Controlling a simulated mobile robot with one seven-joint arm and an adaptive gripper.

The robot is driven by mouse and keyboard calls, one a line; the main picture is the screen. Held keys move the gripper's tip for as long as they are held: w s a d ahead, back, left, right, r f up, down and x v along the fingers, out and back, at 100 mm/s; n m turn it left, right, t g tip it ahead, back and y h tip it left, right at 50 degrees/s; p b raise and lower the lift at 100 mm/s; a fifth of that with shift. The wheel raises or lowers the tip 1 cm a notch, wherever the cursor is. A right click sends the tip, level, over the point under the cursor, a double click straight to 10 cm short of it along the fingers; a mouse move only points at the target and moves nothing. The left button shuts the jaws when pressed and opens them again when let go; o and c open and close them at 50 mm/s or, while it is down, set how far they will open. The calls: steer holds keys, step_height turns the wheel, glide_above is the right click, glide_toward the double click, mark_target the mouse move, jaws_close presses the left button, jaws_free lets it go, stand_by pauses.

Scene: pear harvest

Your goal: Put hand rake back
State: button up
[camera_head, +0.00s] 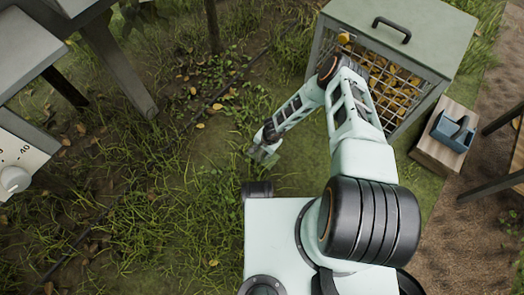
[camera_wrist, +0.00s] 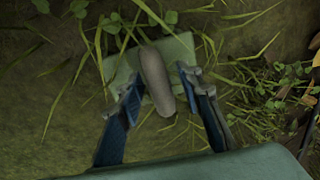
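In the wrist view a grey-brown rounded bar (camera_wrist: 154,75), like a tool handle, lies over a pale green flat piece (camera_wrist: 122,72). I cannot tell for sure whether this is the hand rake; no tines show. My gripper (camera_wrist: 160,95) has its two blue-grey fingers on either side of the bar, apart, with a gap visible beside it. In the head view my gripper (camera_head: 263,152) is low over the grass, left of the mesh-fronted cabinet. The thing between its fingers is too small to make out there.
The green-topped cabinet (camera_head: 425,25) with yellow-brown contents behind mesh stands at upper right. A wooden block (camera_head: 430,152) bearing a blue-grey item (camera_head: 455,130) is right of it. A dial scale (camera_head: 15,165) and table legs are at left. Open grass lies left of my arm.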

step_height(320, 180, up, 12)
steer(key=s+d+p, duration=0.1)
steer(key=p, duration=0.4)
steer(key=shift+s+d, duration=0.2)
steer(key=shift+d, duration=0.2)
